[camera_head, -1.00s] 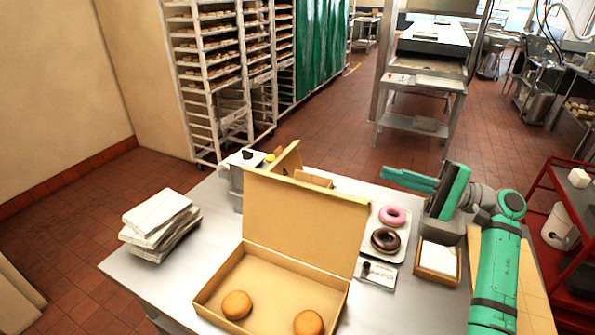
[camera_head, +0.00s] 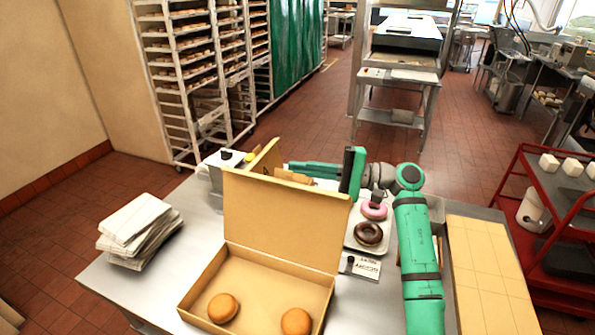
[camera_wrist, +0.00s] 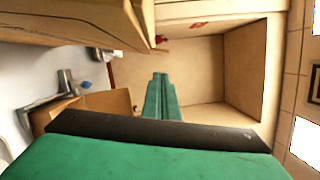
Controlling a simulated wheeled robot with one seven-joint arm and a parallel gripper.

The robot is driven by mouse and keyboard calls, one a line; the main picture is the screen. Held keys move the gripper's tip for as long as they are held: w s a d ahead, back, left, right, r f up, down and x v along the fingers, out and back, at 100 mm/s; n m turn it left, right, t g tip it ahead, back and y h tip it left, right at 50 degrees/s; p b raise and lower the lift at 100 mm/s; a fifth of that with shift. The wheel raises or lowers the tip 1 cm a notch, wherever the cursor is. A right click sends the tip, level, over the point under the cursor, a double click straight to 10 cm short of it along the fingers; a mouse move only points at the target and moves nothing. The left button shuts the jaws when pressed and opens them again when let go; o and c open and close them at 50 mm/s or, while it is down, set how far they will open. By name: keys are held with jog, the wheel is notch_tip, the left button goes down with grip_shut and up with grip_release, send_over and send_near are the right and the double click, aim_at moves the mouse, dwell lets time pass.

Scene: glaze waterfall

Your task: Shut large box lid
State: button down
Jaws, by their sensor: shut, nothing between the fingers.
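The large cardboard box (camera_head: 262,287) stands open on the metal table, with two plain round donuts inside. Its lid (camera_head: 283,222) stands up at the back edge, leaning slightly backward. My gripper (camera_head: 292,166) is shut and empty, just behind and above the top edge of the lid in the head view. In the wrist view my gripper (camera_wrist: 160,78) has its fingers together and pointing away. A tan cardboard panel (camera_wrist: 75,20) fills the upper left there; I cannot tell for certain that it is the lid. I see no clear contact between gripper and lid.
A smaller open cardboard box (camera_head: 268,158) stands behind the lid. Stacked white boxes (camera_head: 137,232) lie at left. A red cart (camera_head: 522,182) stands at right.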

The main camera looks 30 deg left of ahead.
jog(key=shift+s+d+r, duration=0.15)
jog(key=shift+s+r, duration=0.05)
jog(key=shift+s, duration=0.45)
jog(key=shift+s+d+r, duration=0.15)
jog(key=shift+s, duration=0.45)
jog(key=shift+s, duration=0.1)
